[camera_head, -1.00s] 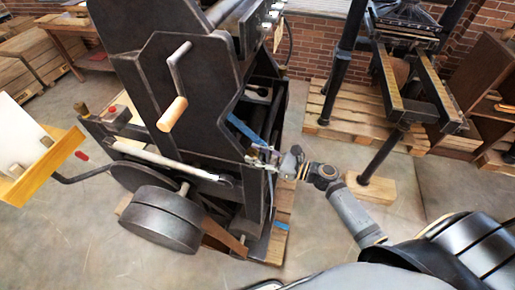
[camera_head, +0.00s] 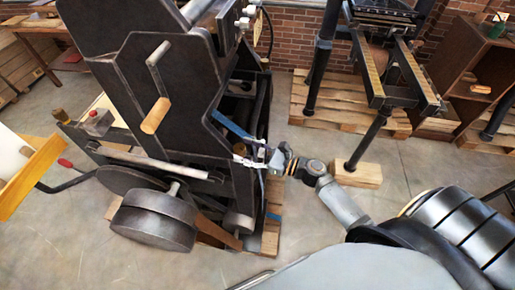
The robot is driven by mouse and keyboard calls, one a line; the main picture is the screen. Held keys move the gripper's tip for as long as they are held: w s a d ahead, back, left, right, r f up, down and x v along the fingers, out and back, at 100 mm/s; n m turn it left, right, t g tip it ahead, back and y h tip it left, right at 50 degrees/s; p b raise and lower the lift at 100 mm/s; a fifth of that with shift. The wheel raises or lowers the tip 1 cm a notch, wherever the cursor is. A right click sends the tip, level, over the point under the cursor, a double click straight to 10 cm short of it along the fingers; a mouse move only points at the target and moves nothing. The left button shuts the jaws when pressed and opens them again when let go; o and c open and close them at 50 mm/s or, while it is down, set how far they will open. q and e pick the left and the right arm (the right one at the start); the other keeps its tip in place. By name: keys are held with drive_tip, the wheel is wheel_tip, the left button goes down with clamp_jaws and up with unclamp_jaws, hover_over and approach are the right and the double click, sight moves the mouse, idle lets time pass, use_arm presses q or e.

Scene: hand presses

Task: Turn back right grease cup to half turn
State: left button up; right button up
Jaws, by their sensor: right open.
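The large dark press (camera_head: 130,75) stands left of centre, tilted in the picture. My right gripper (camera_head: 250,157) is at its right side, open, with its fingertips close to the frame beside a blue bar (camera_head: 232,127). Whether the fingers touch anything is too small to tell. I cannot make out the back right grease cup; it may be hidden by the frame or the gripper. A small brass-coloured cylinder (camera_head: 59,115) shows at the press's far left end, well away from the gripper. My left gripper is not in view.
A wooden-handled crank (camera_head: 155,115) sticks out of the press side. A dark round drum (camera_head: 150,222) is low in front. A second press (camera_head: 376,100) stands on a pallet at the right, with a wooden block (camera_head: 357,174) under its leg. Bare floor lies between.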

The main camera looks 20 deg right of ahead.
drive_tip(key=v, duration=1.1)
drive_tip(key=shift+s, duration=0.1)
drive_tip(key=shift+r, duration=0.1)
